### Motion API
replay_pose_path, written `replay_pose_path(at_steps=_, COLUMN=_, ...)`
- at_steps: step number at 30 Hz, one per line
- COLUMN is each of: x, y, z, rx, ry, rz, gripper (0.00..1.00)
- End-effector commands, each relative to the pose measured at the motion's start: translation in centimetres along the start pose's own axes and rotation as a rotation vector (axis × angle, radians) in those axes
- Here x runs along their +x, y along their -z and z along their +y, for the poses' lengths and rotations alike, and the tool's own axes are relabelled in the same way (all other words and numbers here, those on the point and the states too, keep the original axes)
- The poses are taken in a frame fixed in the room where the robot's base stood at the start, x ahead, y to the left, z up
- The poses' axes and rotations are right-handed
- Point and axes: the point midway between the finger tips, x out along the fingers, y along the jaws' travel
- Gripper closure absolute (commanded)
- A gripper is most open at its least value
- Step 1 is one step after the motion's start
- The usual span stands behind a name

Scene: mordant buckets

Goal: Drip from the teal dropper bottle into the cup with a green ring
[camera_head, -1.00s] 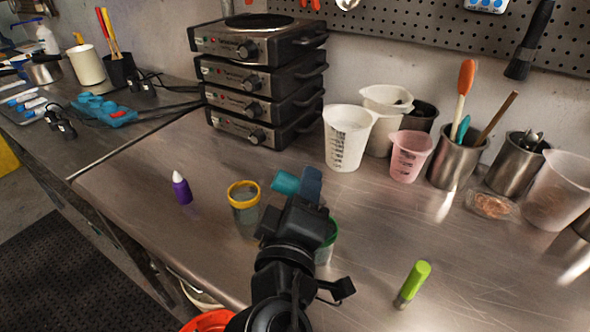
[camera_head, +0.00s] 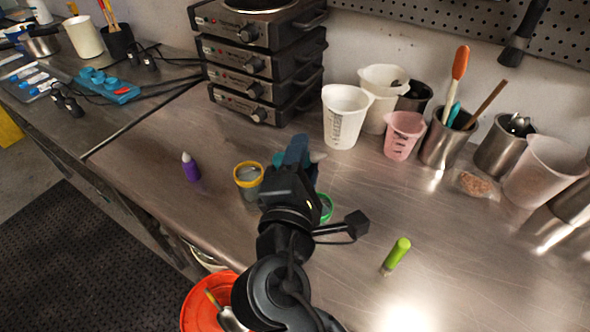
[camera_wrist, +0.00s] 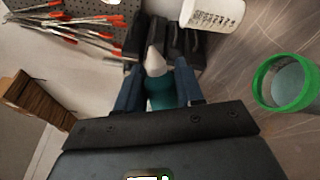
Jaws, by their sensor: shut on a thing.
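My gripper (camera_wrist: 160,90) is shut on the teal dropper bottle (camera_wrist: 159,92), which has a pale conical tip and shows between the two fingers in the wrist view. In the head view my gripper (camera_head: 297,158) hides most of the bottle; a bit of teal (camera_head: 279,158) shows at its left and the pale tip at its right. The bottle looks tilted onto its side. The cup with a green ring (camera_head: 326,207) stands on the table, partly behind my arm; it also shows at the right of the wrist view (camera_wrist: 287,84), apart from the bottle.
A yellow-ringed cup (camera_head: 248,179) stands just left of my gripper, with a purple dropper bottle (camera_head: 190,167) beyond it. White beakers (camera_head: 344,115) and a pink cup (camera_head: 404,135) stand behind. The table's right front is fairly clear.

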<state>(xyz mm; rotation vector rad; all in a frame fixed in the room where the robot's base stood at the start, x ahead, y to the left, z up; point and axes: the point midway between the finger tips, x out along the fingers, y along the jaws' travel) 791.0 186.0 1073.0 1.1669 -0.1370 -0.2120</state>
Motion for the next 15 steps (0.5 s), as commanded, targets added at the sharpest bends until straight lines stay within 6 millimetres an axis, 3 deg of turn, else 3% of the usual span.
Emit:
replay_pose_path(at_steps=6, x=0.0, y=-0.5, z=1.3, rx=-0.211, ry=-0.001, rz=0.000, gripper=0.93)
replay_pose_path(at_steps=15, x=0.0, y=-0.8, z=1.9, rx=-0.367, ry=0.001, rz=-0.001, gripper=0.93)
